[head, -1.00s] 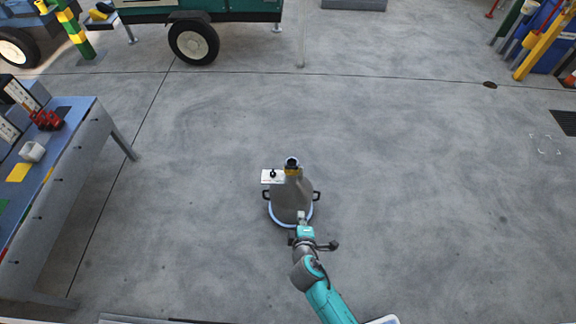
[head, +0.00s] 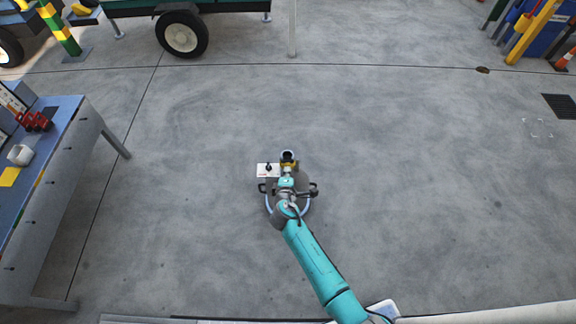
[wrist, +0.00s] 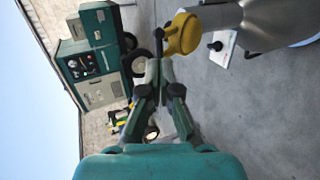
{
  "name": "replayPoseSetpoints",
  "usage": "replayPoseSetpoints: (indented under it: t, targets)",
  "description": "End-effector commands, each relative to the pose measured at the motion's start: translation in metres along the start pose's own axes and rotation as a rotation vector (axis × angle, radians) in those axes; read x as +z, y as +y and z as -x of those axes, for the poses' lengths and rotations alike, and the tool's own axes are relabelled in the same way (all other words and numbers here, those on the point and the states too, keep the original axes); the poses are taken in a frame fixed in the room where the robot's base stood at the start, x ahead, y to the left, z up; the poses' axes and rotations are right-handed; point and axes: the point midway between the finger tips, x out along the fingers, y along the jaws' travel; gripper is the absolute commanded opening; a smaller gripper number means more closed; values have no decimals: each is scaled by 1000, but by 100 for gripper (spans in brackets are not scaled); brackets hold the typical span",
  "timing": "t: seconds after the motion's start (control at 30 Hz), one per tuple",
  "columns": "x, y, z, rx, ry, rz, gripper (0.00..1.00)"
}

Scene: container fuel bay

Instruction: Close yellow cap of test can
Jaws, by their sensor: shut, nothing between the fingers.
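The grey test can (head: 302,187) stands upright on the floor in the head view, largely hidden under my arm. Its yellow cap (wrist: 183,34) is at the end of the can's neck in the wrist view, with a dark piece beside it. In the head view yellow (head: 290,166) shows at the can's top, next to a dark round part; I cannot tell how far the cap is tilted. My gripper (wrist: 160,66) is shut and empty, its fingertips close beside the cap. I cannot tell whether they touch. My gripper also shows over the can in the head view (head: 287,173).
A white plate with a black knob (head: 268,170) sits beside the can's top. A blue workbench (head: 55,150) stands at the left. A wheeled green machine (head: 182,34) is at the back. The floor around the can is clear.

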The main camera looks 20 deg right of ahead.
Motion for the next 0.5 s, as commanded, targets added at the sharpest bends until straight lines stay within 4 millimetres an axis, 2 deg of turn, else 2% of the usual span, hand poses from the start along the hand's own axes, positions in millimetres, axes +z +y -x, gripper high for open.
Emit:
replayPoseSetpoints:
  t: [0.03, 0.2, 0.5]
  targets:
    - [1, 1, -10, -1, -3, -1, 0]
    - [1, 1, -31, -1, -2, -1, 0]
    - [1, 0, -45, 0, -1, 0, 0]
